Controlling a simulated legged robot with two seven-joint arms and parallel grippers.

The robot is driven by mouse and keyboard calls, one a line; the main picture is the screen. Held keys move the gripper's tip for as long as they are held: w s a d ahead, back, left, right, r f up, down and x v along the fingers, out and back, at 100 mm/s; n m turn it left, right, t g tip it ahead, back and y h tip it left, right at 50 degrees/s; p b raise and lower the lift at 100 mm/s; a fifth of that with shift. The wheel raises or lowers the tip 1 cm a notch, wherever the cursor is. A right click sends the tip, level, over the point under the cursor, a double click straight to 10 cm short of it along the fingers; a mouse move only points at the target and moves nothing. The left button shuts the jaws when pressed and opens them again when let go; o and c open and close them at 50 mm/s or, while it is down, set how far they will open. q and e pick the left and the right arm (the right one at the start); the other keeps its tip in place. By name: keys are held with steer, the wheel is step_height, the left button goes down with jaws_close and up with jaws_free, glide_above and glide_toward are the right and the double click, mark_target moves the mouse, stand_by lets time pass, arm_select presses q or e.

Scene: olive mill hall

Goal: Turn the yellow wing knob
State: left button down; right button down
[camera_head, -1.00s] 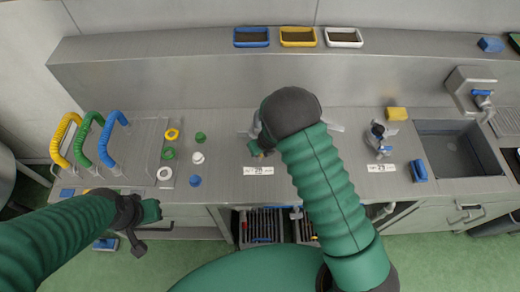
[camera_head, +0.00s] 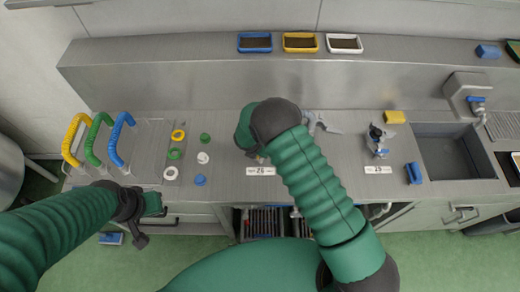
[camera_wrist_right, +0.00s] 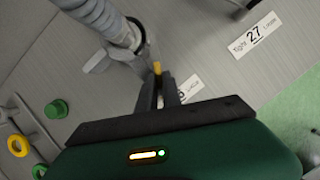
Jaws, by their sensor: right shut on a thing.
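In the right wrist view the yellow wing knob (camera_wrist_right: 157,68) shows as a small yellow piece at the tips of my right gripper (camera_wrist_right: 158,83). The gripper is shut on it, and the fingers hide most of it. The knob is beside a grey metal fitting with a ribbed pipe (camera_wrist_right: 104,16). In the head view my right arm covers most of this spot, and the knob's shape and angle cannot be made out. My left gripper (camera_head: 152,204) hangs in front of the counter's left front edge, away from the knob; its jaws are not clear.
A label reading 26 (camera_head: 261,171) lies at the counter front. Coloured handles (camera_head: 122,140) and rings stand at left. Three trays (camera_head: 301,42) line the shelf.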

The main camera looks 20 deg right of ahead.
steer(key=m+b, duration=0.1)
steer(key=m+g+h+b, duration=0.1)
steer(key=m, duration=0.1)
steer(key=shift+w+f+m, duration=0.1)
steer(key=shift+w+m, duration=0.2)
steer(key=shift+w, duration=0.1)
steer(key=m+g+b, duration=0.1)
steer(key=m+b, duration=0.3)
steer(key=shift+w+m+g+h+b, duration=0.1)
steer(key=shift+m+g+h+b, duration=0.2)
steer(key=shift+g, duration=0.1)
steer(key=m+g+b, duration=0.1)
steer(key=m+b, duration=0.1)
steer(key=shift+m, duration=0.4)
steer(key=shift+m+g+b, duration=0.3)
steer(key=shift+m+b, duration=0.35)
steer(key=shift+m, duration=0.05)
steer(key=shift+r, duration=0.2)
steer(key=c, duration=1.5)
jaws_free()
steer(key=shift+c, duration=0.2)
steer(key=shift+f, duration=0.1)
